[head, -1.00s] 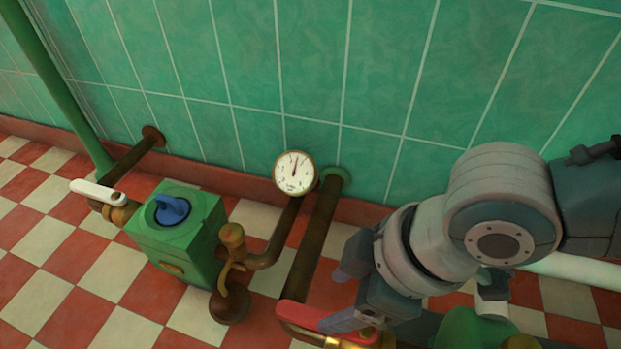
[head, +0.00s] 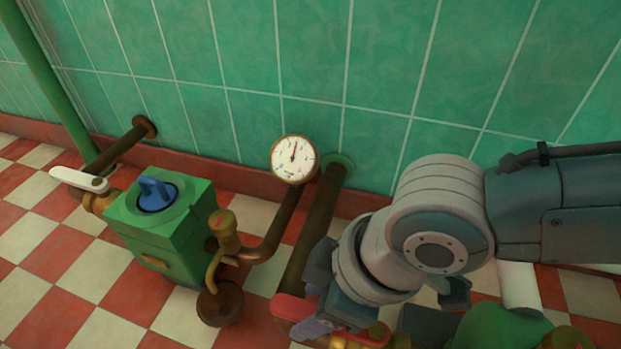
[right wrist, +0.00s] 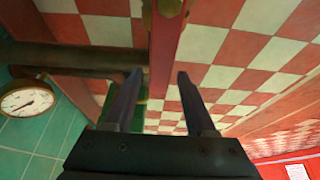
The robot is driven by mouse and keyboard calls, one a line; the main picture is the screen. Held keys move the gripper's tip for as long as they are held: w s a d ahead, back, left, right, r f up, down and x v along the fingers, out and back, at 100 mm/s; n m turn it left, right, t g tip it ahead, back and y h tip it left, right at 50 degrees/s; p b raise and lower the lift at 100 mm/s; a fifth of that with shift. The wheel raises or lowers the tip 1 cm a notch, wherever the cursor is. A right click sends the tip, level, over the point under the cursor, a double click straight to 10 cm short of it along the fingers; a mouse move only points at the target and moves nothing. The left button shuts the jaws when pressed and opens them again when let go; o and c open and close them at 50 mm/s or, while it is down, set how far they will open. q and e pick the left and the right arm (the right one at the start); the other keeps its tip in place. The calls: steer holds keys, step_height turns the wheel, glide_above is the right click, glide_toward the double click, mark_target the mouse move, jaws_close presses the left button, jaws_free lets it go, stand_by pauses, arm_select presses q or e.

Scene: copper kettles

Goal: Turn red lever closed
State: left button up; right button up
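The red lever (head: 288,307) is low in the head view, on a brass valve at the bottom edge. My right gripper (head: 306,308) is at the lever and hides its middle part. In the right wrist view the red lever (right wrist: 167,55) runs down from the brass valve part (right wrist: 168,8). Its near end lies between the two fingers of my right gripper (right wrist: 158,77), which are apart. A gap shows on both sides of the lever, and I cannot tell its exact depth between them. My left gripper is out of view.
A green box with a blue knob (head: 155,194) stands at left, beside a white lever (head: 80,179). A round gauge (head: 293,159) and a brown pipe (head: 322,215) stand near the green tiled wall (head: 390,60). A rounded green part (head: 490,330) is at lower right.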

jaws_close()
stand_by(1.1)
